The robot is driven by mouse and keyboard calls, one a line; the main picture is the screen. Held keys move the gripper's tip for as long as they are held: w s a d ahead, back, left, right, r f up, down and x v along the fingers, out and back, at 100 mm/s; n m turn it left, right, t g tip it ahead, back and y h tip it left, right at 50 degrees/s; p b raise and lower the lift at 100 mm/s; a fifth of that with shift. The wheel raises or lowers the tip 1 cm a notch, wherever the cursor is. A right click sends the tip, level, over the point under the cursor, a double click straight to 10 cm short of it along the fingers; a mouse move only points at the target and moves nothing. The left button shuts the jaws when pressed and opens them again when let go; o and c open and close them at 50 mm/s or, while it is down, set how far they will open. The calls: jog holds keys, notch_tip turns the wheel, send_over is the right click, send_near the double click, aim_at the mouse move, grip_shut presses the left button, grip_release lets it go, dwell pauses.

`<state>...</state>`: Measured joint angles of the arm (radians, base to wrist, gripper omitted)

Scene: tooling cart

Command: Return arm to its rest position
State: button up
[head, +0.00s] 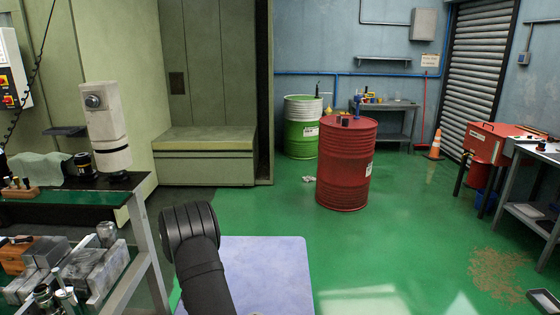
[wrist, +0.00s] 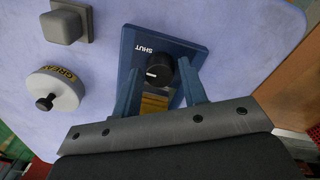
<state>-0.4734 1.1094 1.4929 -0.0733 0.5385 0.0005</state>
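My gripper (wrist: 159,66) shows in the wrist view with its two blue fingers spread apart, so it is open and empty. A black round knob (wrist: 158,73) on a dark blue plate (wrist: 190,48) marked "SHUT" lies between the fingertips, with a gap on each side. I cannot tell how far the tips are above the plate. A yellowish striped part shows between the fingers nearer the palm. In the head view my black arm reaches over a pale blue surface (head: 270,265); the gripper itself is not visible there.
In the wrist view, a white round piece (wrist: 50,92) with a dark knob and a grey square block (wrist: 66,26) sit left of the plate. In the head view, a cluttered cart (head: 148,250) stands left and a red drum (head: 345,170) beyond.

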notch_tip(320, 180, up, 17)
notch_tip(320, 180, down, 17)
jog(key=shift+f, duration=0.3)
jog(key=n, duration=0.4)
notch_tip(320, 180, up, 18)
jog(key=shift+s+a+f+n, duration=0.15)
jog(key=shift+s+f+n, duration=0.05)
jog(key=shift+s+n, duration=0.1)
dwell(0.5)
dwell(1.0)
jog(key=f+n, duration=0.1)
jog(key=f, duration=0.4)
jog(key=f+n, duration=0.2)
jog(key=f, duration=0.4)
jog(key=f+n, duration=0.1)
jog(key=f, duration=0.5)
jog(key=shift+w+d+f+g, duration=0.1)
jog(key=shift+w+d+g, duration=0.2)
jog(key=shift+w, duration=0.1)
